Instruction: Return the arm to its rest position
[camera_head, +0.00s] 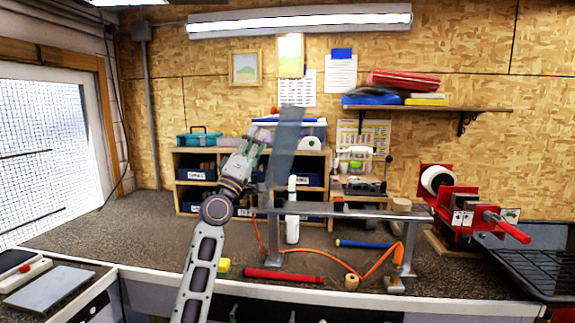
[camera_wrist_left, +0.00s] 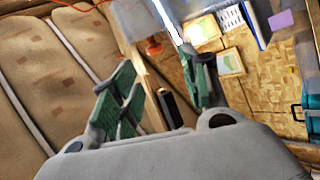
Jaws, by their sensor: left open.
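My left arm (camera_head: 197,275) rises from the bottom edge in the head view, bent upward over the bench. Its left gripper (camera_head: 262,140) is in the air in front of the shelf unit. In the left wrist view, the green fingers of the left gripper (camera_wrist_left: 156,65) are spread apart with nothing clearly held between them. A grey strip (camera_head: 287,145) shows just right of the fingers in the head view; I cannot tell whether it touches them. My right gripper is not in view.
The bench holds a metal stand (camera_head: 340,213), a red grip (camera_head: 284,276), a blue grip (camera_head: 363,244), an orange hose (camera_head: 327,262) and a white bottle (camera_head: 292,228). A red vise (camera_head: 458,212) and black tray (camera_head: 530,262) are at right.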

